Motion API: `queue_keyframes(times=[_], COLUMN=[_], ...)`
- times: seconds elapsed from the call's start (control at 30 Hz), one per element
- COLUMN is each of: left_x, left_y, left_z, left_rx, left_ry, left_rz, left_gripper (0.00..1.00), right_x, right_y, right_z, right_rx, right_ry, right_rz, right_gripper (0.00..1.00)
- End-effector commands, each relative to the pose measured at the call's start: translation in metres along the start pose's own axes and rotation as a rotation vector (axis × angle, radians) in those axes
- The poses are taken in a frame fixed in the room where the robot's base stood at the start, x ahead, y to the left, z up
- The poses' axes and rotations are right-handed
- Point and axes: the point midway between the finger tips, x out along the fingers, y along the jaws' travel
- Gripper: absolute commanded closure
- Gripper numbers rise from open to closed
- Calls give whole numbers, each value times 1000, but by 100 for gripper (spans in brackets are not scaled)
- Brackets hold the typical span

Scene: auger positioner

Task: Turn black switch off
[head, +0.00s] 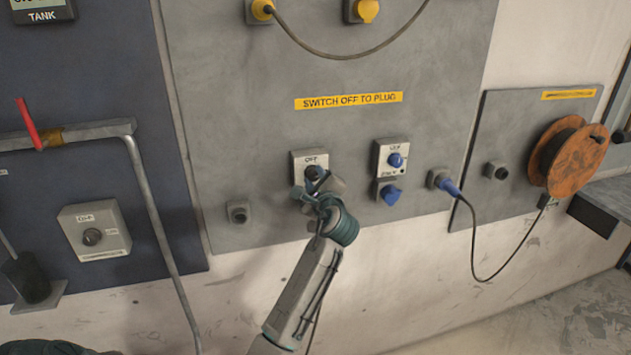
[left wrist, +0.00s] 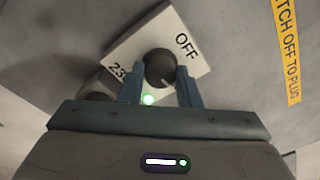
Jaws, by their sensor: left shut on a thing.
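The black switch is a round dark knob (left wrist: 159,68) on a light plate (head: 299,157) marked OFF, fixed to the grey wall panel. In the left wrist view the knob sits between the two blue fingers of my left gripper (left wrist: 160,92), which is shut on it. A green light glows beside the knob. In the head view my left gripper (head: 318,182) covers the lower part of the plate, and the knob shows only as a dark bit (head: 313,172). My right gripper is not in view.
A blue switch (head: 395,160) with a blue socket (head: 389,193) is right of the plate. A blue plug (head: 447,185) trails a cable to an orange reel (head: 568,157). Another switch box (head: 93,234) and a grey pipe (head: 160,225) are at left.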

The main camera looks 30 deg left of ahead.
Motion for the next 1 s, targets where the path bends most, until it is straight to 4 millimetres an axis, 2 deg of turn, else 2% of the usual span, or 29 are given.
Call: queue_keyframes(times=[0.47,1.0], left_x=[0,0], left_y=[4,4], left_z=[-4,-5], left_rx=[-389,-905], left_ry=[-13,-29], left_rz=[-13,-30], left_gripper=[92,92], right_x=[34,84], right_y=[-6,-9], right_z=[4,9], right_rx=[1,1], right_ry=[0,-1], right_rz=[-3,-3], right_gripper=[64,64])
